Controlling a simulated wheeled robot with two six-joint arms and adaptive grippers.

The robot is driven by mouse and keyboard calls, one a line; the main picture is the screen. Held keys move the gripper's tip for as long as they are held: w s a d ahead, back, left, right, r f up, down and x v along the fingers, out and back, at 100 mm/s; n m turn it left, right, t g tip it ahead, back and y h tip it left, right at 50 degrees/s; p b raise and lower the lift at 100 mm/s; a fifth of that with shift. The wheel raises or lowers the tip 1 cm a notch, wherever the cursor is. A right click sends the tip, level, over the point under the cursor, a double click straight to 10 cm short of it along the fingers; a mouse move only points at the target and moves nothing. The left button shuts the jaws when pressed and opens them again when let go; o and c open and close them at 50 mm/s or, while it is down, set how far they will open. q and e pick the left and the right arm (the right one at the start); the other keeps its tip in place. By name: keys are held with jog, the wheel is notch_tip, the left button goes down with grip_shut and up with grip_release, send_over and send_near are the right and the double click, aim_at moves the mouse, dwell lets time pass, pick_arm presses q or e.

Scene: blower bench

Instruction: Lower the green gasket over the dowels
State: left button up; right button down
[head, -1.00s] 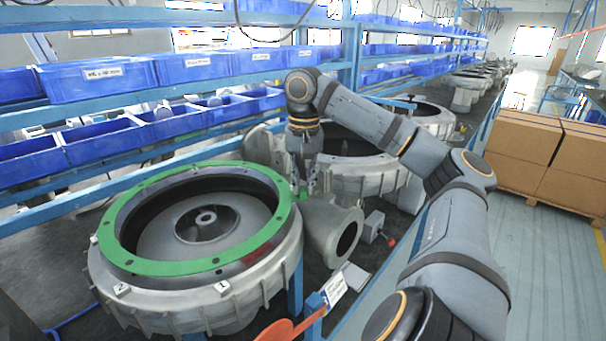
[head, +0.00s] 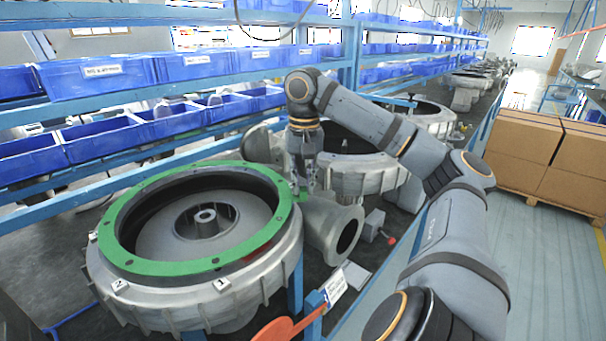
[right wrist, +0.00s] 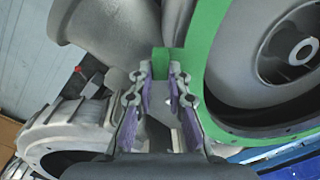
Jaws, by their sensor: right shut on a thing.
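The green gasket (head: 190,268) is a flat ring around the top rim of the near grey blower housing (head: 185,308). It looks level, and I cannot tell whether it touches the rim or sits slightly above it. My right gripper (head: 302,192) is at the ring's right edge. In the right wrist view the right gripper (right wrist: 161,82) is shut on a small green tab of the gasket (right wrist: 210,75). I cannot make out the dowels clearly; the ring and housing may hide them. My left gripper is out of view.
The impeller (head: 205,222) shows inside the ring. A grey outlet pipe (head: 330,228) and another housing (head: 362,178) stand close to the right gripper. Blue bins (head: 100,75) line the shelves behind. Cardboard boxes (head: 525,150) stand at the right, beyond open floor.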

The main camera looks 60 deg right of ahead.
jog(key=shift+f+b, duration=0.55)
jog(key=shift+f, duration=0.05)
dwell(1.0)
jog(key=c, duration=1.2)
grip_release()
jog(key=shift+d+r, duration=0.1)
jog(key=shift+s+d+r, duration=0.2)
jog(key=shift+r, duration=0.4)
jog(key=r, duration=1)
jog(key=shift+w+a+r, duration=0.15)
jog(key=shift+a+r, duration=0.1)
jog(key=shift+r, duration=0.1)
